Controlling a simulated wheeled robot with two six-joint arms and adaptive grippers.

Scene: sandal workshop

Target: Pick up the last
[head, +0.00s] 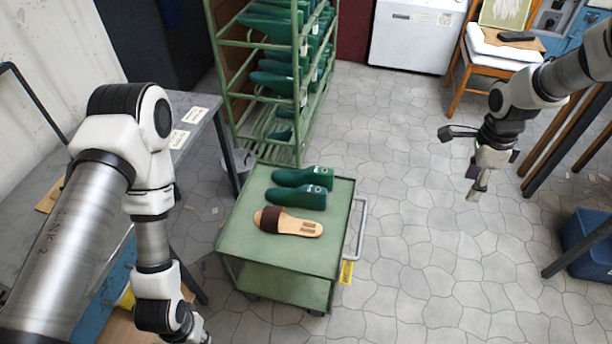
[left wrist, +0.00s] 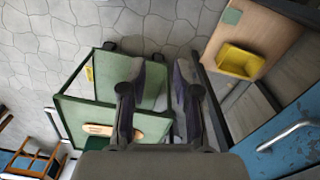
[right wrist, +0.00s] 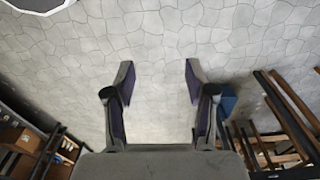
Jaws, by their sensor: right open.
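Two dark green shoe lasts lie side by side on the top of a green cart (head: 245,240) in the head view: a rear last (head: 302,178) and a front last (head: 296,196). A sandal (head: 288,223) with a brown strap lies in front of them. It also shows in the left wrist view (left wrist: 97,130), partly behind a finger. My left gripper (left wrist: 159,80) is open and empty, apart from the cart top's contents; in the head view it is mostly cut off at the bottom edge. My right gripper (head: 476,186) is open and empty over bare floor, right of the cart.
A green rack (head: 300,90) holding several green lasts stands behind the cart. A grey table (head: 205,125) is at left, with a yellow bin (left wrist: 240,62) near my left gripper. A chair (head: 490,65) and blue crate (head: 588,243) are at right. Floor right of the cart is clear.

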